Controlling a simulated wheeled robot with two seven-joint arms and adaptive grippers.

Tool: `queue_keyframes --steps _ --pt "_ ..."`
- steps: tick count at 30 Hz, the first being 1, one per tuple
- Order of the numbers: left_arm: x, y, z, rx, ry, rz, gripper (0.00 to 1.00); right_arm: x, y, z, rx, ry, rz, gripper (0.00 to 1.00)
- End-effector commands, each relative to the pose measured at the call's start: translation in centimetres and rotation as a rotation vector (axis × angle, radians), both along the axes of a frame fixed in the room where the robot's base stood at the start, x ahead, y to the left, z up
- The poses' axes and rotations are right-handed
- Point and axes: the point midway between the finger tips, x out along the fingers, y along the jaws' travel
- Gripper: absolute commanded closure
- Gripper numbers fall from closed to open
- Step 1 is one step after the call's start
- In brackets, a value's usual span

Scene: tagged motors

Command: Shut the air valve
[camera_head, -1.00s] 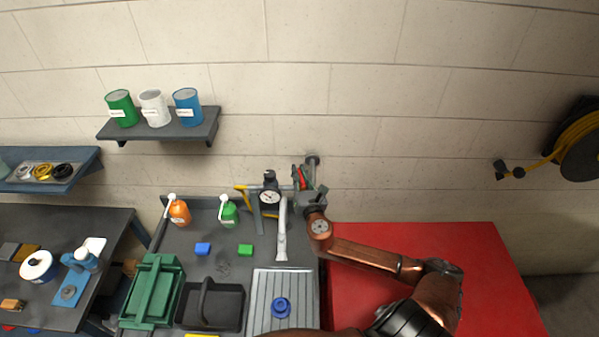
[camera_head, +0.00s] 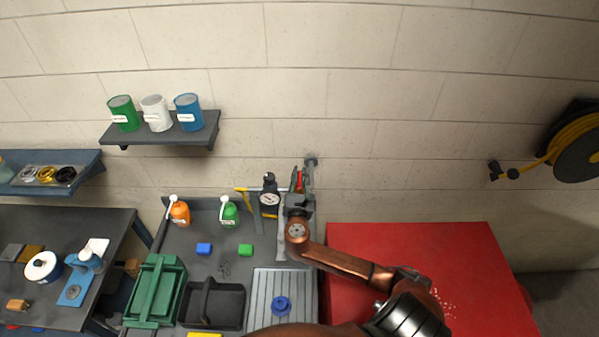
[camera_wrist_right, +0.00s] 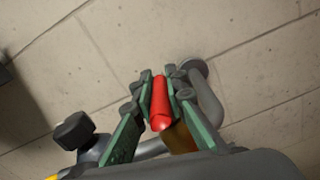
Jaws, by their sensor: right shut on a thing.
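The air valve's red lever handle (camera_wrist_right: 160,104) sits between the two green finger pads of my right gripper (camera_wrist_right: 158,110) in the right wrist view. The gripper is shut on it. A brass-coloured valve body (camera_wrist_right: 180,138) shows partly behind the lever, next to a grey pipe (camera_wrist_right: 208,98) that bends to the wall. In the head view my right gripper (camera_head: 298,196) is at the pipe by the wall, with the red handle (camera_head: 299,181) just showing above it. The gripper hides most of the valve. My left gripper is not in view.
A black-topped gauge (camera_head: 269,198) stands close left of my right gripper. Orange (camera_head: 180,213) and green (camera_head: 229,214) bottles stand farther left on the bench. A ribbed tray (camera_head: 262,318) lies in front.

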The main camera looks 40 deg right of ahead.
Motion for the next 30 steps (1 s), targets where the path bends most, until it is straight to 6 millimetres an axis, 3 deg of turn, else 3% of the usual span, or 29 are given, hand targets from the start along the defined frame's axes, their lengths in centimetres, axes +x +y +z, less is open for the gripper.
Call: queue_keyframes --steps 6,7,15,25,30 --pt "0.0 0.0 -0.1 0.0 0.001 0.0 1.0 0.0 -0.1 0.0 -0.001 -0.001 -0.001 1.0" --pt "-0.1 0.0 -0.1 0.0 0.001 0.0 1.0 0.0 -0.1 0.0 -0.001 -0.001 -0.001 0.87" --pt "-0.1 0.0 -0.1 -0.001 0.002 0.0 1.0 0.0 0.0 0.0 -0.001 -0.001 0.001 0.7" --pt "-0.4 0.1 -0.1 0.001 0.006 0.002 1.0 -0.3 0.3 0.0 0.001 -0.001 0.002 0.7" --pt "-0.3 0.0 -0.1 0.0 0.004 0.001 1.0 -2.1 1.8 -0.1 0.003 0.0 0.002 0.7"
